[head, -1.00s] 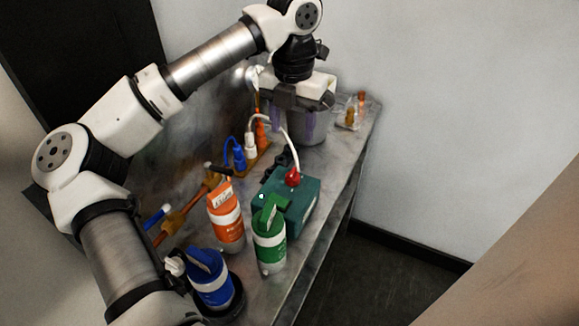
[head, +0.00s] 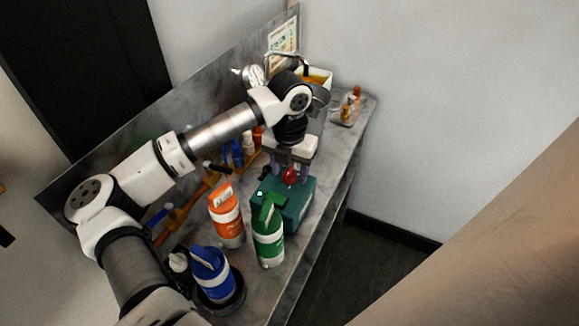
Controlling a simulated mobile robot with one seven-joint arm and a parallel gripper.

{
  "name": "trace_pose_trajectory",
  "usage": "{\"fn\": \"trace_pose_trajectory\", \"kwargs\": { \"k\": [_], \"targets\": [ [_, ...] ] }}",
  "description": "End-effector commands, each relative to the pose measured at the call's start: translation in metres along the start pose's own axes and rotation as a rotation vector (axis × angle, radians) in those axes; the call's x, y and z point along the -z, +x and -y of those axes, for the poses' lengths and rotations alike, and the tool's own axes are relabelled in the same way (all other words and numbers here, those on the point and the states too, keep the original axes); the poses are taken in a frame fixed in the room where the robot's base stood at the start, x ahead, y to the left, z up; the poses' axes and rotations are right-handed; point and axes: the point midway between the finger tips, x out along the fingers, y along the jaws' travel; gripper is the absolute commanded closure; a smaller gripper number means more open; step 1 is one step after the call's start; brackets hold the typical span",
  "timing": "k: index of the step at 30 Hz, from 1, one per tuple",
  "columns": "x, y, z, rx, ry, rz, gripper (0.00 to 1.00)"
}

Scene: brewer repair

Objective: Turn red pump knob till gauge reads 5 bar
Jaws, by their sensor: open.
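The red pump knob (head: 290,175) sits on top of a teal-green box (head: 300,208) on the metal bench. My gripper (head: 290,174) points down over the box, open, with its fingers on either side of the red knob. I cannot tell whether the fingers touch it. A round white gauge (head: 253,76) shows at the back, beside the splash panel. Its needle and reading are too small to make out.
Orange (head: 226,215), green (head: 268,235) and blue (head: 211,273) bottles stand in front of the box. A rack with blue and white plugs (head: 237,152) lies behind, left. A clear tray with small orange items (head: 347,108) is at the far right corner. The bench's right edge is near.

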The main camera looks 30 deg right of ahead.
Motion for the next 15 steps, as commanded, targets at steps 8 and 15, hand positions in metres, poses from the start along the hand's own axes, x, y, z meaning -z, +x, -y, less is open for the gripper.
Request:
{"fn": "trace_pose_trajectory", "kwargs": {
  "k": [8, 15],
  "targets": [
    [0.0000, -0.0004, -0.0001, 0.000, 0.000, 0.000, 0.69],
    [-0.0001, -0.0005, -0.0001, 0.000, 0.001, 0.000, 0.91]
  ]
}}
